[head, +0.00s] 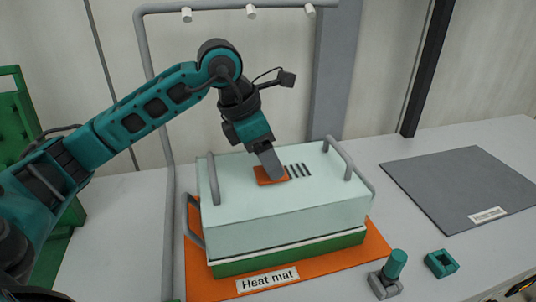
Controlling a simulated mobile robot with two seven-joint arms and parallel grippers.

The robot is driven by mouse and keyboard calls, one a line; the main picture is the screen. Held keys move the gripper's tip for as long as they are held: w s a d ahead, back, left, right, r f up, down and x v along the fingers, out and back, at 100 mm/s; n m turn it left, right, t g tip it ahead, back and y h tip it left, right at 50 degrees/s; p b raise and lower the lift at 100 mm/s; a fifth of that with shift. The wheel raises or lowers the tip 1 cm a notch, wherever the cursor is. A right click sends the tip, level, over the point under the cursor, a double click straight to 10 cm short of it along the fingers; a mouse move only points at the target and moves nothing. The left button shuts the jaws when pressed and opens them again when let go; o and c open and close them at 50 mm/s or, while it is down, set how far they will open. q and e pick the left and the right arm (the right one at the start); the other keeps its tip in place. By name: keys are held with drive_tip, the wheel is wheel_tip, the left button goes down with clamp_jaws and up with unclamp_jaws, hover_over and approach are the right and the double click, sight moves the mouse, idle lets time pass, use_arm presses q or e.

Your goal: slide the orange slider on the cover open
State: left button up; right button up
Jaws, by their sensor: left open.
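The cover (300,208) is a pale, box-shaped lid with a grey handle at each end, sitting on a green base (290,258). The orange slider (263,178) lies flat on the cover's top, left of several dark vent slots (300,170). The slots are uncovered in the head view. My left gripper (272,172) reaches down from above with its fingers at the slider and hides part of it. I cannot tell whether the fingers touch the slider. My right gripper is not in view.
An orange mat (197,270) labelled "Heat mat" lies under the box. A grey pipe frame (168,200) stands at its left. A teal-topped fitting (391,272) and a small teal block (441,263) are at front right. A dark grey mat (465,185) lies on the right.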

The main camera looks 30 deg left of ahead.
use_arm(q)
drive_tip(key=p+v, duration=0.1)
drive_tip(key=v, duration=1.2)
idle(0.4)
